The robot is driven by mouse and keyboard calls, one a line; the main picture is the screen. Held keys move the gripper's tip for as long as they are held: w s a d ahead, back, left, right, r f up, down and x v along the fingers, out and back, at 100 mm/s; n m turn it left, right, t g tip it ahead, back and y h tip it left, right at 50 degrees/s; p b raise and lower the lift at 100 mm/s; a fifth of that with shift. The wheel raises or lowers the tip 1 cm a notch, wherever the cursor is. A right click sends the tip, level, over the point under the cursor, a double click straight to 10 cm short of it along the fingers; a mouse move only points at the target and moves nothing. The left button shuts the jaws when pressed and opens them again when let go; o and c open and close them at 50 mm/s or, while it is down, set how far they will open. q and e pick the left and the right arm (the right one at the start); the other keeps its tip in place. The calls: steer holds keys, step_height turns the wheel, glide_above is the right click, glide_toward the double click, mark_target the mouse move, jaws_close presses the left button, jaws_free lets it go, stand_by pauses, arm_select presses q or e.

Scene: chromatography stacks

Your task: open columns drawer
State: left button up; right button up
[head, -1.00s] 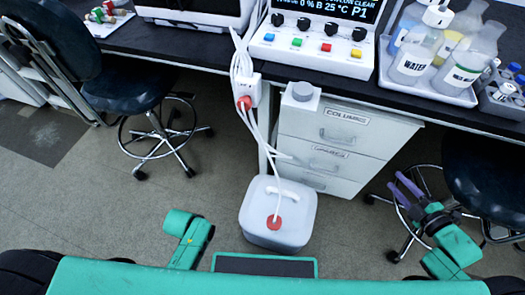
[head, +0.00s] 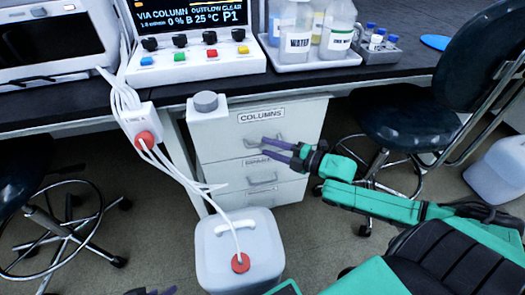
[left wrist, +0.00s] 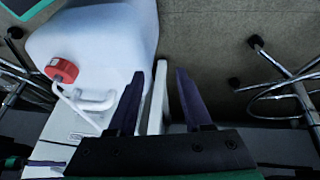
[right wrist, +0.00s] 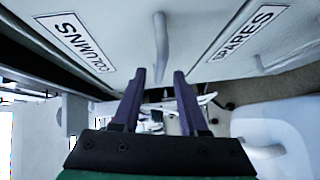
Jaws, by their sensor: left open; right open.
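The columns drawer (head: 228,138) is the top drawer of the white cabinet under the bench. It looks shut, with a COLUMNS label above its bar handle (head: 268,141). My right gripper (head: 272,150) is open and points left in front of this drawer, by the handle. In the right wrist view the handle (right wrist: 162,42) lines up with the gap between the open fingers (right wrist: 160,85); contact cannot be told. My left gripper (head: 150,291) barely shows at the bottom edge of the head view. In the left wrist view it is open and empty (left wrist: 160,82), beside the white canister (left wrist: 100,35).
The spares drawer (head: 225,172) lies just below. The white canister (head: 265,245) with tubes stands on the floor before the cabinet. A grey knob box (head: 207,108) sits at the cabinet's upper left. Stools (head: 400,125) stand on both sides. Bottles (head: 293,35) stand in a tray above.

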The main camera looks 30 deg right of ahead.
steer(key=shift+b+x, duration=0.4)
steer(key=shift+x, duration=0.7)
steer(key=shift+w+a, duration=0.2)
steer(key=shift+w, duration=0.1)
arm_select(q)
steer(key=d, duration=0.1)
steer(key=w+d+f+t+h, duration=0.1)
steer(key=d+f+t, duration=0.1)
steer(key=shift+w+d+f, duration=0.1)
steer(key=shift+w+d, duration=0.15)
steer(key=shift+w, duration=0.1)
arm_select(e)
jaws_close()
steer(key=shift+f, duration=0.1)
